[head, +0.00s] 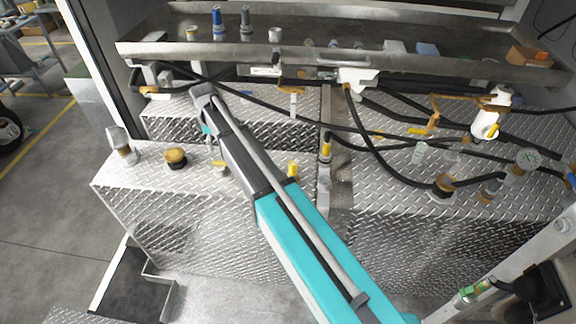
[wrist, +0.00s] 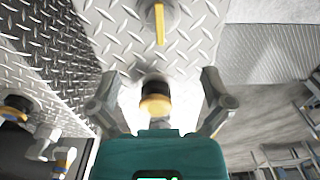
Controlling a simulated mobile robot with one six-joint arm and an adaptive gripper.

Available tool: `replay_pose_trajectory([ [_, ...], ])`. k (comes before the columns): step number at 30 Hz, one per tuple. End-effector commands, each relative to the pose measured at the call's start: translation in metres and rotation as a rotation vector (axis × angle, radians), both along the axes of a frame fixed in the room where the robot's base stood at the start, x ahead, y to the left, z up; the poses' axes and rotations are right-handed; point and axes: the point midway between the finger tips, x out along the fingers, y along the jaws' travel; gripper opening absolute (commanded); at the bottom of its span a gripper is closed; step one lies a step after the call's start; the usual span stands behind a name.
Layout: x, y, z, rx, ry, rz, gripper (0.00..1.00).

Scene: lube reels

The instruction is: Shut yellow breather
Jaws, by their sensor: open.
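A yellow lever (wrist: 159,24) on a round grey base stands on the diamond plate at the top of the wrist view. I cannot tell for sure that it is the yellow breather. My gripper (wrist: 160,97) is open, with its fingers spread on both sides of an amber, dark-topped fitting (wrist: 155,103). I see no finger touching that fitting. In the head view my arm hides most of the gripper over the left tank (head: 150,200). A small yellow part (head: 293,168) shows just right of the arm, and a yellow-topped fitting (head: 326,147) stands farther right.
An amber cap (head: 176,157) and a grey fitting (head: 121,145) stand left of the arm. Black hoses (head: 375,160) cross the right tank, which carries a gauge (head: 528,158) and a white-and-yellow fitting (head: 486,124). A metal shelf (head: 340,57) runs along the back.

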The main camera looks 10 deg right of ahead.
Motion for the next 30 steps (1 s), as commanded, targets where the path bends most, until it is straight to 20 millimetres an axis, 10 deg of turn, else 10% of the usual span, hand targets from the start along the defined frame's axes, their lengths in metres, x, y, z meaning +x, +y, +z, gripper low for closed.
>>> replay_pose_trajectory([
  [14, 0.000, 0.000, 0.045, 0.000, 0.000, 0.000, 1.00],
  [30, -0.046, -0.061, 0.035, 0.000, 0.000, -0.240, 1.00],
])
